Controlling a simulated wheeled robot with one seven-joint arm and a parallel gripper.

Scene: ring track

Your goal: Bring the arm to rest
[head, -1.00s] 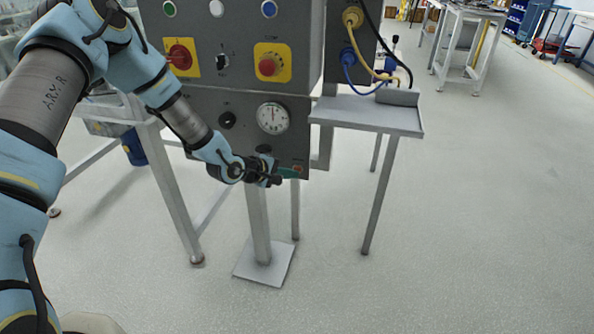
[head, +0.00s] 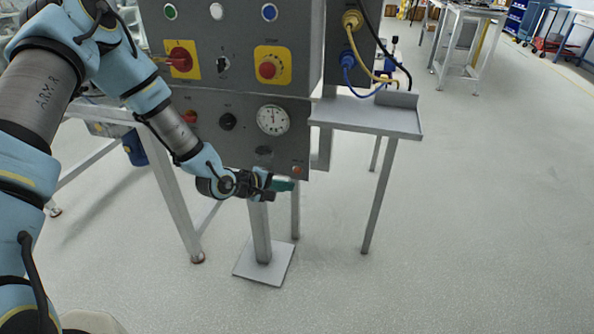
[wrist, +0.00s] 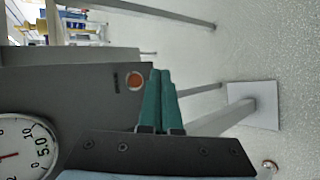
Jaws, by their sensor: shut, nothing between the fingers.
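My gripper (head: 284,186) is at the lower edge of the grey control panel (head: 240,105), in front of the panel and its post in the head view. Its green fingers are together and empty. In the wrist view the two green fingers (wrist: 160,97) lie side by side, with an orange button (wrist: 135,81) on the panel just to their left. In the head view that button (head: 297,170) is just above and right of the fingertips. I cannot tell the exact gap between fingers and panel.
The panel carries a dial gauge (head: 272,120), a red rotary switch (head: 181,59) and a red stop button (head: 268,69). A grey side shelf (head: 370,115) with hoses stands to the right. The post's base plate (head: 264,261) is on the floor. The floor at right is open.

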